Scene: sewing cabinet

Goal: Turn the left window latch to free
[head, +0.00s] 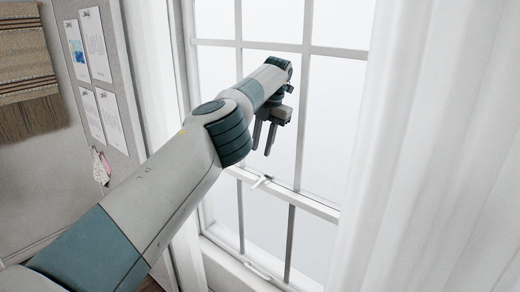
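The window (330,122) has white sashes and a white middle rail. A small white latch (262,181) sits on the middle rail, with its short lever angled across the rail. My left gripper (263,138) hangs above the latch with its fingers pointing down. The two fingers are apart with nothing between them, and they do not touch the latch. My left arm reaches in from the lower left. My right gripper is out of the picture.
White curtains hang at the right (440,150) and at the left of the window. A pinboard (75,130) with pinned papers and a woven hanging (27,65) are on the left wall. A handle (258,270) sits low on the lower sash.

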